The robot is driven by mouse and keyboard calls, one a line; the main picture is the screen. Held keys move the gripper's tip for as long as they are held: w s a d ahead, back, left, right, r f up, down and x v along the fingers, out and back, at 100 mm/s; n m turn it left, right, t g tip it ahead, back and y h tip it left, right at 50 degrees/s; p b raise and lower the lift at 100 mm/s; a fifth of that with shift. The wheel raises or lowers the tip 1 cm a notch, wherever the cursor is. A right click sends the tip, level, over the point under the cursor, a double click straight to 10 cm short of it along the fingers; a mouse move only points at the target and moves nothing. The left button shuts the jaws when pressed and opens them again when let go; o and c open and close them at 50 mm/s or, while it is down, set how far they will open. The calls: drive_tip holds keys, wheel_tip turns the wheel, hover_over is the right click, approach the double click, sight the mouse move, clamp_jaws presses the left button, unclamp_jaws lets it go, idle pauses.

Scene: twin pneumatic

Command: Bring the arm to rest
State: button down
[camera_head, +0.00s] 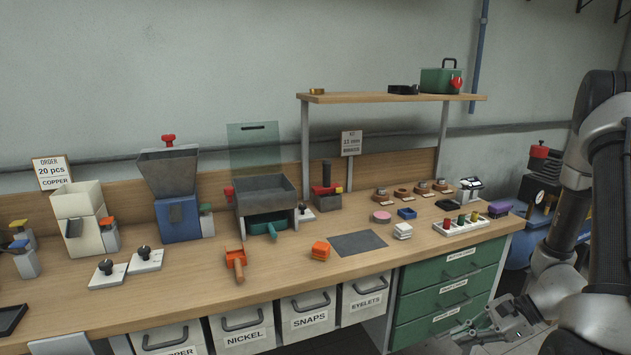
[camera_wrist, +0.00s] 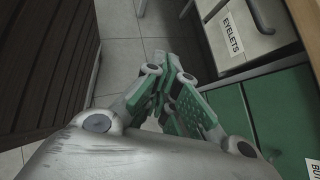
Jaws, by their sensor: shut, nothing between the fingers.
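My arm (camera_head: 606,190) is at the right edge of the head view, folded with its links hanging down beside the bench. My gripper (camera_head: 468,335) is low at the bottom right, in front of the green drawers (camera_head: 447,287) and below the bench top. In the wrist view my gripper (camera_wrist: 176,72) shows its green-padded fingers drawn together, with nothing held between them. Beyond the fingers the wrist view shows grey floor tiles (camera_wrist: 150,25).
The wooden bench (camera_head: 290,285) carries hoppers, a grey tray box, an orange scoop (camera_head: 235,262) and small parts. Labelled bins, one marked EYELETS (camera_head: 366,297), sit below. In the wrist view the EYELETS bin (camera_wrist: 243,35) and a dark slatted surface (camera_wrist: 50,60) flank my gripper.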

drive_tip(key=s+r+n+h, duration=0.3)
drive_tip(key=r+n, duration=0.3)
drive_tip(key=r, duration=0.5)
drive_tip(key=s+d+r+n+t+h, duration=0.1)
drive_tip(key=s+r+n+h, duration=0.2)
drive_tip(key=r, duration=0.8)
drive_tip(key=s+r+n+t+h, duration=0.1)
drive_tip(key=s+r+n+h, duration=0.2)
drive_tip(key=r+n, duration=0.6)
wheel_tip(320, 180, up, 2)
drive_tip(key=s, duration=0.2)
drive_tip(key=shift+s+d+r+h, duration=0.25)
drive_tip(key=shift+s+h, duration=0.05)
drive_tip(key=shift+s, duration=0.1)
